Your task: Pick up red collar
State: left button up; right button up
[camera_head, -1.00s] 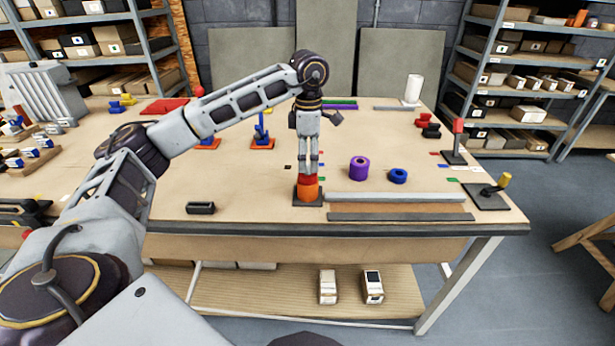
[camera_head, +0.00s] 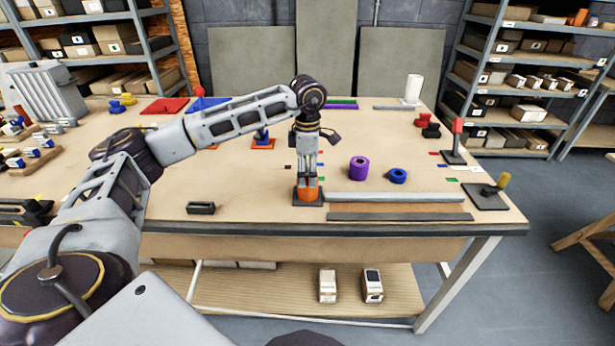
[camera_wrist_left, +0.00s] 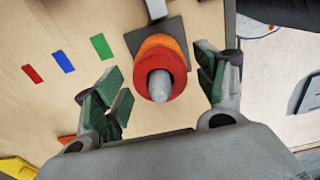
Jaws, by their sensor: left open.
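The red collar (camera_wrist_left: 179,82) sits on top of an orange collar (camera_head: 308,195) around an upright grey peg, whose tip (camera_wrist_left: 160,86) shows in the left wrist view. The stack stands on a dark square base (camera_head: 298,201) near the table's front edge. My left gripper (camera_head: 308,184) points straight down over the stack. In the left wrist view its green-padded fingers are open, one on each side of the red collar, with a gap on both sides. In the head view the fingers hide most of the red collar. My right gripper is not in view.
A purple ring (camera_head: 359,168) and a blue ring (camera_head: 398,176) lie to the right of the stack. A light strip (camera_head: 395,198) lies close to its right. A black block (camera_head: 201,208) is at the left, with bare table between.

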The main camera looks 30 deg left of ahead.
pick_arm(q)
jog(key=shift+c, duration=0.6)
jog(key=c, duration=1.3)
jog(key=shift+o, duration=0.2)
jog(key=shift+r, duration=5.1)
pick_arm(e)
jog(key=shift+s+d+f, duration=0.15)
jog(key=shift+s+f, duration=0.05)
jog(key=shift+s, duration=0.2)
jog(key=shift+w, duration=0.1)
pick_arm(q)
jog(key=shift+r+p, duration=0.35)
jog(key=shift+r, duration=0.25)
jog(key=shift+r+p, duration=2.2)
jog(key=shift+r, duration=0.7)
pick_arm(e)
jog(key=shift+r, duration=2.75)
